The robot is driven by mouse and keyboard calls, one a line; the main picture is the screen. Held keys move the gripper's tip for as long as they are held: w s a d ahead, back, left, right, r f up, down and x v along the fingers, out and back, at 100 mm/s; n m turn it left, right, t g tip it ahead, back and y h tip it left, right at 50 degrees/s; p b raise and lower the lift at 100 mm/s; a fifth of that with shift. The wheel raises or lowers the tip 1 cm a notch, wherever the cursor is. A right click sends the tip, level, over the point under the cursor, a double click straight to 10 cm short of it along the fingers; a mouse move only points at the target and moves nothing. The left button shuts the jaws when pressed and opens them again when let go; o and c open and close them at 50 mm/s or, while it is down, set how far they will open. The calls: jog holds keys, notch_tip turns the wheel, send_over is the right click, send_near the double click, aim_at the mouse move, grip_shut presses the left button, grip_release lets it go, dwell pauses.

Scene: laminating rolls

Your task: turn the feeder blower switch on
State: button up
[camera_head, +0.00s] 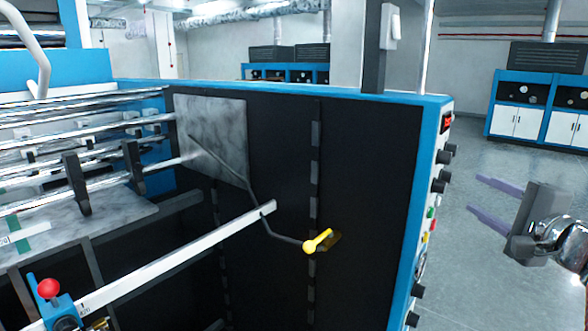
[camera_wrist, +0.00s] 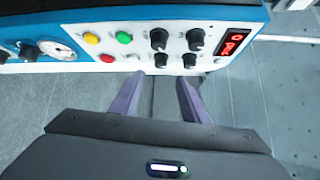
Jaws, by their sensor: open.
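The blue-edged machine's white control panel (camera_wrist: 218,58) spans the top of the wrist view, with black rotary knobs in two rows. The upper ones are a left knob (camera_wrist: 159,39) and a right knob (camera_wrist: 195,39); the lower ones are a left knob (camera_wrist: 160,60) and a right knob (camera_wrist: 190,60). No label is readable, so I cannot tell which is the feeder blower switch. My gripper (camera_wrist: 160,82) is open and empty, its purple fingers pointing toward the lower knobs. In the head view my gripper (camera_head: 474,194) is right of the panel, apart from it.
A red-digit display (camera_wrist: 235,42) is right of the knobs. Yellow (camera_wrist: 91,38), green (camera_wrist: 124,37) and red (camera_wrist: 107,58) buttons and a gauge (camera_wrist: 60,50) are to the left. A yellow-handled lever (camera_head: 318,241) is on the machine's dark side. Floor (camera_head: 490,270) around my gripper is clear.

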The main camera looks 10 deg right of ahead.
aim_at(450, 180)
jog(key=w+d, duration=0.1)
jog(key=w, duration=0.8)
jog(key=shift+w+f, duration=0.2)
jog(key=shift+f, duration=0.15)
jog(key=shift+c, duration=0.2)
jog(key=c, duration=1)
